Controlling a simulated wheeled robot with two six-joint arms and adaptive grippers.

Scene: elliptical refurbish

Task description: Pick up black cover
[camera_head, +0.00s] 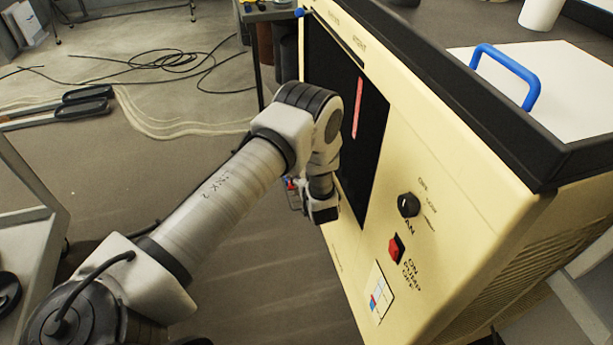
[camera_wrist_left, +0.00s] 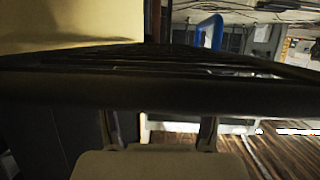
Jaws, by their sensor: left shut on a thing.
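A cream machine (camera_head: 455,185) stands at the right of the head view, with a dark upright area (camera_head: 372,150) in its front face and a red strip on it. My left arm reaches in from the left, and my left gripper (camera_head: 320,207) is at this face; its fingertips are hidden there. In the left wrist view, a black slatted piece (camera_wrist_left: 60,88), seemingly the black cover, spans the picture close in front of my left gripper (camera_wrist_left: 160,125). The gripper is shut on it. I cannot tell whether the cover touches the machine. My right gripper is not in view.
The machine's front has a black knob (camera_head: 408,205) and a red switch (camera_head: 396,248). A blue handle (camera_head: 508,70) stands on its white top panel, inside a black rim. Black cables (camera_head: 160,65) lie on the floor. A grey frame (camera_head: 30,230) stands at left.

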